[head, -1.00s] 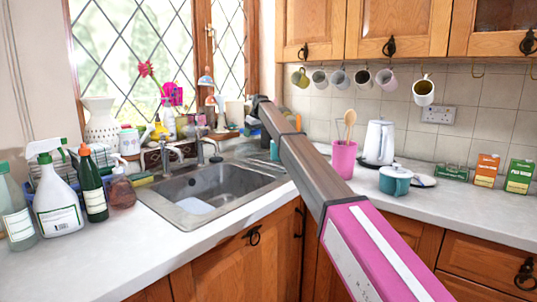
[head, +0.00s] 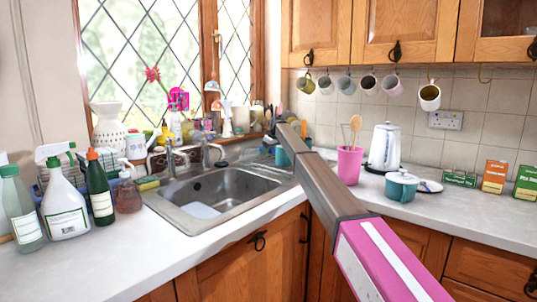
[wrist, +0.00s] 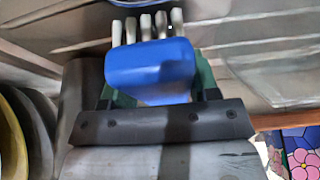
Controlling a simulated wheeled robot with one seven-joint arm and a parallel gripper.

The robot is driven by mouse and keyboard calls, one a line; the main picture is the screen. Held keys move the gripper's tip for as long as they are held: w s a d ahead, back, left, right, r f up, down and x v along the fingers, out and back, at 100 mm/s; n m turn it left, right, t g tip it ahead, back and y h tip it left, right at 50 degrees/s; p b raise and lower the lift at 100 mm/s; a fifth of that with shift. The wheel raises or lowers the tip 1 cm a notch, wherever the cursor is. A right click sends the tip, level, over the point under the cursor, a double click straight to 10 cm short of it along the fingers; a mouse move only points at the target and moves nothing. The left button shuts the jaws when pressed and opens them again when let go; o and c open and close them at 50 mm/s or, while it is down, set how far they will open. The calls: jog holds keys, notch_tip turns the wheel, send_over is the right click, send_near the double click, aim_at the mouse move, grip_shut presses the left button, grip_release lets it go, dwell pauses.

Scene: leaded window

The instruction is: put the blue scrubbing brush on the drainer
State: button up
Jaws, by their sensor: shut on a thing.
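The blue scrubbing brush (wrist: 150,66) is held in my gripper (wrist: 152,88). Its pale bristle tufts point to the top of the wrist view. The green fingers sit on both sides of the blue body. A ribbed metal surface, which looks like the drainer (wrist: 265,72), lies behind the brush in the wrist view. In the head view, the drainer (head: 262,157) is at the back right of the sink, partly hidden by my arm. My arm reaches into that corner; the gripper and brush cannot be made out there.
The steel sink (head: 215,187) is left of my arm. A pink utensil pot (head: 349,166), a white kettle (head: 384,147) and a teal pot (head: 402,187) stand to the right. Bottles crowd the left counter. In the wrist view, a yellow rounded thing (wrist: 12,135) is at the left.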

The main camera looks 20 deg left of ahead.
jog(key=shift+f, duration=0.55)
jog(key=shift+f, duration=0.1)
jog(key=o, duration=1)
jog(key=v, duration=1.2)
